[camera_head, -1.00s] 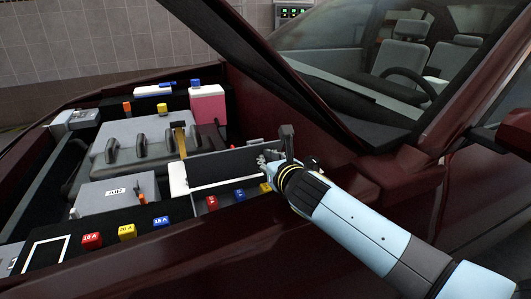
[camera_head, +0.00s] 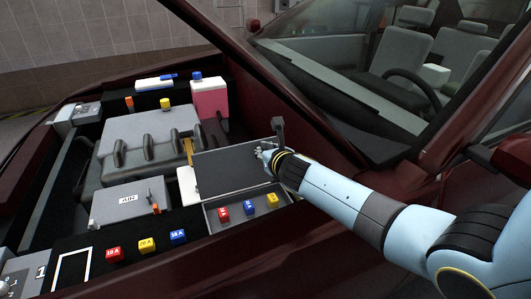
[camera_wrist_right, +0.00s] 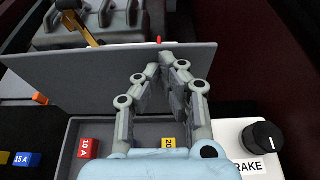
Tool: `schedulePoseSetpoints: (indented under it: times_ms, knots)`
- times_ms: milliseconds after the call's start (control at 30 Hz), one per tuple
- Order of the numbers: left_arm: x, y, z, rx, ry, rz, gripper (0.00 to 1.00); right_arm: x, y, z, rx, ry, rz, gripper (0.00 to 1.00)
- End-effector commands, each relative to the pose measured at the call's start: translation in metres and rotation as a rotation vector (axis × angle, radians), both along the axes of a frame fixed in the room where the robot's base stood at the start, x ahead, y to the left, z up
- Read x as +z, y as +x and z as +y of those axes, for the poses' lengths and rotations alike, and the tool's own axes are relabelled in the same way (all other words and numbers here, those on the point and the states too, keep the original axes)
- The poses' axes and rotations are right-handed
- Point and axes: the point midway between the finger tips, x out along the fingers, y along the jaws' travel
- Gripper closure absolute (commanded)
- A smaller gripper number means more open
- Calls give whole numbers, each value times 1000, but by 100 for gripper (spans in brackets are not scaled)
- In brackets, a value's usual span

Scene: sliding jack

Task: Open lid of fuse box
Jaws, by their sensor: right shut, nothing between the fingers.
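The fuse box (camera_head: 250,219) is an open grey tray with a red, a blue and a yellow fuse inside. Its lid (camera_head: 222,175) is a flat dark grey panel standing raised along the far side of the tray. The lid also shows broad and upright in the right wrist view (camera_wrist_right: 85,80), above the tray floor (camera_wrist_right: 125,131). My right gripper (camera_head: 262,151) is shut and empty at the right part of the lid. In the right wrist view its fingers (camera_wrist_right: 172,78) are together in front of the lid face; contact is unclear. My left gripper is out of view.
Loose-standing coloured fuses, such as a red one (camera_head: 113,254), sit left of the box. A grey engine block (camera_head: 150,135) and a pink tank (camera_head: 209,100) lie behind. A white block with a black knob (camera_wrist_right: 264,138) is right of the box.

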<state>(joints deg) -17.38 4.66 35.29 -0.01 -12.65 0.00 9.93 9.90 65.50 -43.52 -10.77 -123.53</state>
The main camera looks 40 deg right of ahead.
Motion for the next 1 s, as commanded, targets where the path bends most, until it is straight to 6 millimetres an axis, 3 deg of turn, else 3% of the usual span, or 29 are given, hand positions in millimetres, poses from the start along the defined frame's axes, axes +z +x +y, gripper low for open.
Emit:
schedulePoseSetpoints:
  times_ms: [667, 867, 1000]
  knots:
    - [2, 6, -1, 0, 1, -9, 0, 0, 3, -1, 0, 0, 0, 100]
    - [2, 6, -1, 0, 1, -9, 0, 6, -13, 3, 0, 0, -1, 100]
    - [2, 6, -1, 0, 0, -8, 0, 15, -39, 9, 1, 0, 0, 100]
